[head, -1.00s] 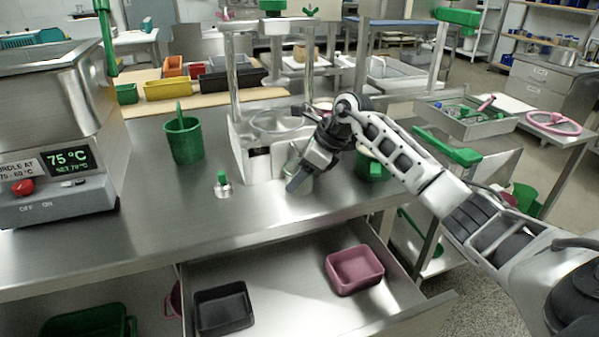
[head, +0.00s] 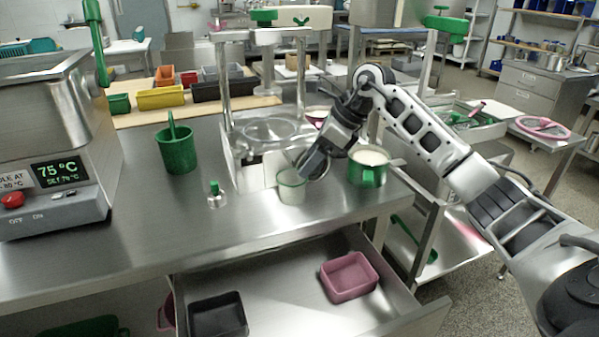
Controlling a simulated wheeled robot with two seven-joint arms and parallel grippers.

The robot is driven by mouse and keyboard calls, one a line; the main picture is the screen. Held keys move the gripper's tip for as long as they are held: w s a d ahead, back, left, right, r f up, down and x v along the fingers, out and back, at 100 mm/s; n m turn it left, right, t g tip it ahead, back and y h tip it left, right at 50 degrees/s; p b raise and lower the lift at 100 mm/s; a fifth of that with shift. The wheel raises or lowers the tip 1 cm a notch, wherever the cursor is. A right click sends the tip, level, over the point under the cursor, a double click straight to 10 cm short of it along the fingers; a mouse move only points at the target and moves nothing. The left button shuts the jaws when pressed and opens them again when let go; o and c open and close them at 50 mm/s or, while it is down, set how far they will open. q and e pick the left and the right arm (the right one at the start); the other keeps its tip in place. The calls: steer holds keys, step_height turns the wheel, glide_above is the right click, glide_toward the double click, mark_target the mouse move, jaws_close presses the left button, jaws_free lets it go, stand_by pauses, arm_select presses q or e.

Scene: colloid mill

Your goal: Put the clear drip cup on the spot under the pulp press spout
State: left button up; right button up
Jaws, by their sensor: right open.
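The clear drip cup (head: 291,188), see-through with a green rim, stands upright on the steel bench in the head view. It is at the front right of the pulp press (head: 240,150), a steel frame with two posts and a round dished plate. I cannot clearly make out the spout or the spot under it. My right gripper (head: 308,166) is open, tilted down, just to the upper right of the cup's rim. It seems clear of the cup, though its fingertips overlap the rim's edge in the picture. My left gripper is not in view.
A green pot of white stuff (head: 368,168) stands close right of my right gripper. A small green-capped bottle (head: 216,195) and a green bucket (head: 176,150) stand to the left. Below, an open drawer (head: 280,275) holds a black tray and a pink tray (head: 349,277).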

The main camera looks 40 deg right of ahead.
steer(key=shift+v, duration=1.8)
